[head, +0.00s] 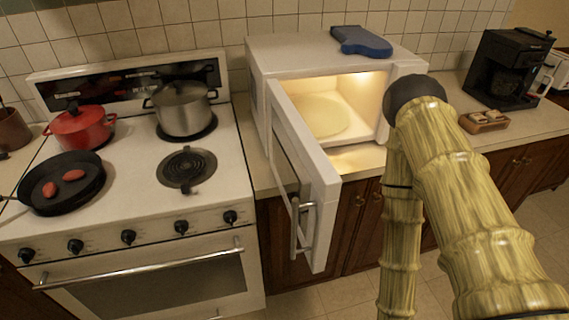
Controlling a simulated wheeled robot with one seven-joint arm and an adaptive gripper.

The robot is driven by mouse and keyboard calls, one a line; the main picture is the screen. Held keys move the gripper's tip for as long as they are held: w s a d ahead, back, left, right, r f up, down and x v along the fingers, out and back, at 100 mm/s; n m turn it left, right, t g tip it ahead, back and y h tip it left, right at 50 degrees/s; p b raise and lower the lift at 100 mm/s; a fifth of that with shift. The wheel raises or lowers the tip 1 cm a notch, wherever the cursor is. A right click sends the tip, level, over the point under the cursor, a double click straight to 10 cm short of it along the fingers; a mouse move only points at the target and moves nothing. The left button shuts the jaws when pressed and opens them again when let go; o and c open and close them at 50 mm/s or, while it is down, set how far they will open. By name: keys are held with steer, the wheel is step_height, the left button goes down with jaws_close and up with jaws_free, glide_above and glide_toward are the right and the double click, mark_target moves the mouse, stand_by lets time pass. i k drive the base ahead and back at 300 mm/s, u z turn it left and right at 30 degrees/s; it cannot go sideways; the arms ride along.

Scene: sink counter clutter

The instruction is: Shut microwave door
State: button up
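The white microwave (300,55) stands on the counter right of the stove. Its door (300,175) is wide open, swung out past the counter's front edge, with a metal handle (301,225) on its outer side. The lit interior holds a pale round turntable (318,115) with nothing on it. My arm reaches in from the lower right, in front of the microwave's right side. My gripper itself cannot be made out, so whether it is open or shut is not shown. A gap lies between the door and my arm.
A blue oven mitt (361,42) lies on the microwave. The stove (130,215) holds a red pot (82,128), a steel pot (182,108) and a black pan (60,184). A coffee maker (507,70) and a small wooden tray (484,122) stand to the right.

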mark_target(311, 186)
steer(key=z, duration=0.2)
steer(key=k, duration=1.3)
steer(key=u, duration=0.1)
